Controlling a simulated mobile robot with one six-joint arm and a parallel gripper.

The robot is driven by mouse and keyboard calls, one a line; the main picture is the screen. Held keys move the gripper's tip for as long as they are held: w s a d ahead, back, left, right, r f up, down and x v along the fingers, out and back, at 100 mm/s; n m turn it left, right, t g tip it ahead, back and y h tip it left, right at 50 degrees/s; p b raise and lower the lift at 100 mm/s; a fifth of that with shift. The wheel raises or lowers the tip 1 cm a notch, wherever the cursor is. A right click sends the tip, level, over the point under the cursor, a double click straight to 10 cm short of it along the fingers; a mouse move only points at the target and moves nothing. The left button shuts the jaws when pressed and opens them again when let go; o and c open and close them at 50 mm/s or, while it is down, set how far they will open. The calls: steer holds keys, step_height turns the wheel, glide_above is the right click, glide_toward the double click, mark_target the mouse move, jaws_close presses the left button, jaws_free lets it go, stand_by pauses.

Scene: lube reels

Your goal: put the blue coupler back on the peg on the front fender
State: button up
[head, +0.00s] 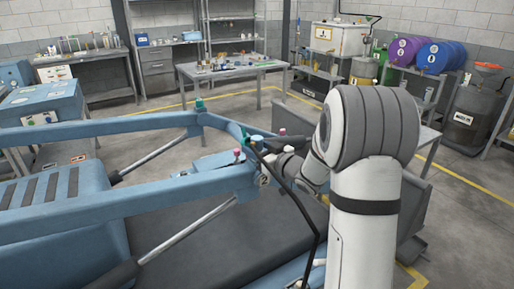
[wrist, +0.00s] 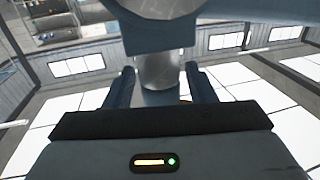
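In the head view, my gripper (head: 272,150) is at the corner of a blue metal frame (head: 228,178), partly hidden by my arm. In the wrist view, my gripper (wrist: 160,85) has its two dark fingers apart, one on each side of a grey metal cylinder (wrist: 160,70). The cylinder sits under a blue block (wrist: 160,35). I cannot tell whether the fingers touch it. A small blue cap (head: 256,140) shows close to my gripper in the head view. I cannot tell for sure whether it is the blue coupler. The peg and front fender cannot be made out clearly.
A black hose or bar (head: 312,215) runs down beside my arm. Behind are a workbench (head: 232,70) and purple and blue drums (head: 433,57). Floor between is clear.

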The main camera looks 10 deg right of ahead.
steer(key=shift+r, duration=0.1)
steer(key=c, duration=1)
